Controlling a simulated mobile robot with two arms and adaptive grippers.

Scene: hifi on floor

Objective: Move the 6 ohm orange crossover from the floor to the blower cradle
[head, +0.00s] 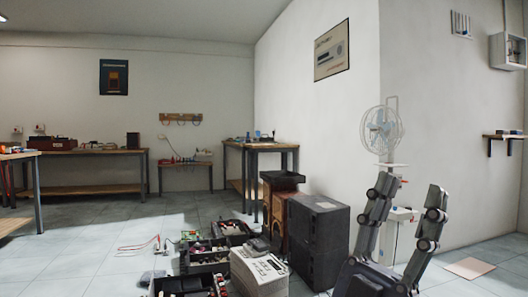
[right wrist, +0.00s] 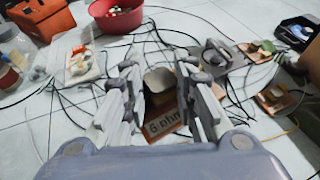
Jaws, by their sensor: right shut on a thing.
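The crossover (right wrist: 165,126) is an orange-brown board with a pale label reading "6 ohm" and a beige round part on it. It shows in the right wrist view between the fingers of my right gripper (right wrist: 157,72), which is shut on it. Whether it touches the tiled floor is unclear. My left gripper (head: 411,188) is in the head view at the lower right, fingers pointing up and spread apart, with nothing between them. My right gripper does not show in the head view. I cannot make out the blower cradle in either view.
Other boards (right wrist: 277,97), loose black cables, a red bowl (right wrist: 116,16) and an orange box (right wrist: 40,17) lie around my right gripper. Black speakers (head: 318,240), crates (head: 207,252) and a grey device (head: 258,272) crowd the floor ahead. A fan (head: 381,130) stands behind my left gripper.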

